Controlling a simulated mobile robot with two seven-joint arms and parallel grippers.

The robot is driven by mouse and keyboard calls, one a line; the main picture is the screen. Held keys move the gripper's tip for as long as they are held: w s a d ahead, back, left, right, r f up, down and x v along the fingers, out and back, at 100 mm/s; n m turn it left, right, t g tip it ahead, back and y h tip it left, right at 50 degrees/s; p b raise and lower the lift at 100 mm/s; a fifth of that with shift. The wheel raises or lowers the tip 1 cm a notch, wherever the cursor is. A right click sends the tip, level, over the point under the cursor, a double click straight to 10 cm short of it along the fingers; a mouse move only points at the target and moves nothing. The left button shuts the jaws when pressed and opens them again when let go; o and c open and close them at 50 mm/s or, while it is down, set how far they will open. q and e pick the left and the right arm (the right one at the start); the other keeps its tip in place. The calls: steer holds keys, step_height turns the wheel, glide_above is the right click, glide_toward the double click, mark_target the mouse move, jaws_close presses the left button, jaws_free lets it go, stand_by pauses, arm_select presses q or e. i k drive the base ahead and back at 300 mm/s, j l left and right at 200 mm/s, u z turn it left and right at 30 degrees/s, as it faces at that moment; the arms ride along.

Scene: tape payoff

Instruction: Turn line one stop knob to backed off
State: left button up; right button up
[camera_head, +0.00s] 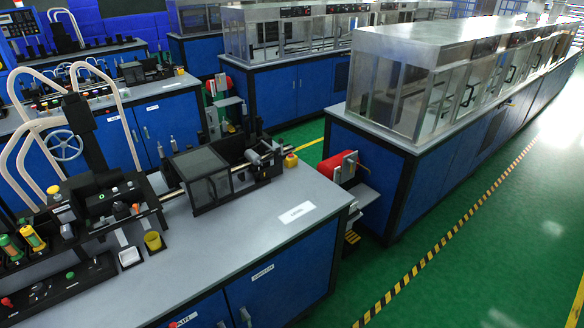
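The nearest bench (240,235) has a grey top and carries a black machine with a control panel (90,212) at the left. Small knobs and buttons sit on and around this panel, among them an orange-red one (136,208) and a yellow one (53,189). Neither of my grippers shows in the head view.
White bent tubes (128,118) rise at the left. Green and yellow cylinders (33,238), a white tray (130,257) and a yellow cup (153,241) are near the panel. The middle of the bench top is clear. A glazed machine (435,85) stands beyond; green floor (480,240) is open at right.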

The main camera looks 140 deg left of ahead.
mark_target(119, 206)
steer(key=z, duration=3.55)
